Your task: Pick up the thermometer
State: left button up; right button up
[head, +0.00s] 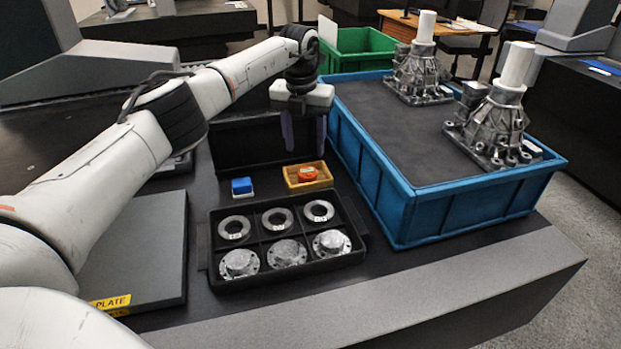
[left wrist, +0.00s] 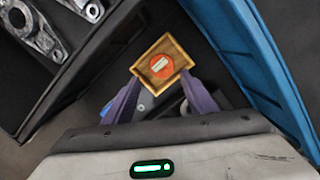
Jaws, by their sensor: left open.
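The thermometer seems to be the round red-orange piece (head: 307,174) with a pale display, lying in a small yellow wooden tray (head: 291,183). In the left wrist view the red piece (left wrist: 161,66) lies in the tray (left wrist: 143,67), just beyond my fingertips. My left gripper (head: 304,140) hangs fingers down above and behind the tray in the head view. Its two purple fingers (left wrist: 162,80) are apart with nothing between them. I cannot tell the exact height of the fingertips over the tray. My right gripper is not in view.
A blue crate (head: 375,185) bearing grey castings stands close on the right. A black divided tray (head: 285,278) with rings and flanges lies in front. A small blue block (head: 242,186) sits to the left. A dark bin (head: 245,143) stands behind; a green bin (head: 365,45) is farther back.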

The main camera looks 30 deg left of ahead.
aim_at(308, 172)
pick_arm(q)
jog(key=f, duration=0.5)
jog(key=w+f+b, duration=0.1)
jog(key=f, duration=0.1)
jog(key=shift+f, duration=0.4)
jog(key=shift+r, duration=0.1)
jog(key=c, duration=0.8)
